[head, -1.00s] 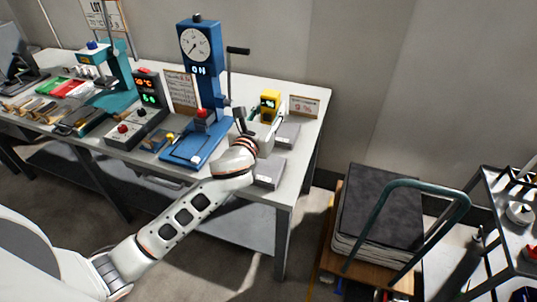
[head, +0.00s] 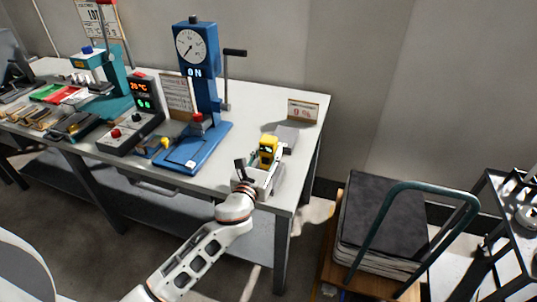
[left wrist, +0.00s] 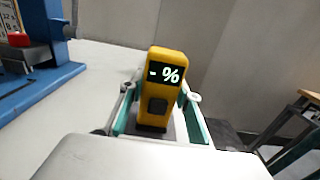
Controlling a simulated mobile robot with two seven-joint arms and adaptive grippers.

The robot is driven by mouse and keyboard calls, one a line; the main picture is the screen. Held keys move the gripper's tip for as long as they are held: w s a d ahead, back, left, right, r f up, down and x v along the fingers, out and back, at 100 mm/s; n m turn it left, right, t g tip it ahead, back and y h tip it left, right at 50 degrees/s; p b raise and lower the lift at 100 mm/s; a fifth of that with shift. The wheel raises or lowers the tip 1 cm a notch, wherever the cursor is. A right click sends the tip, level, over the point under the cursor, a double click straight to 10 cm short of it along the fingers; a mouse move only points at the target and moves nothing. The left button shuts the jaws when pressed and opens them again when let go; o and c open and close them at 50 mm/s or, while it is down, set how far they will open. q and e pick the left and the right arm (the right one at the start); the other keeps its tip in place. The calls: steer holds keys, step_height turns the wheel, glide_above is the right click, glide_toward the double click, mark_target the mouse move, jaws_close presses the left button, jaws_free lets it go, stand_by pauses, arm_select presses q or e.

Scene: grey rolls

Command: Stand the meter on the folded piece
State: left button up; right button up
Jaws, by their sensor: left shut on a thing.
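My right gripper is not in view.
A blue press with a dial (head: 197,75) stands left of the meter. A small sign card (head: 303,111) stands behind it. A dark control box (head: 132,130) is further left. A cart with stacked dark sheets (head: 383,215) stands right of the table.

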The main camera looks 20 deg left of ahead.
arm_select(q)
steer(key=shift+r, duration=0.15)
steer(key=shift+f, duration=0.2)
steer(key=o, duration=1.3)
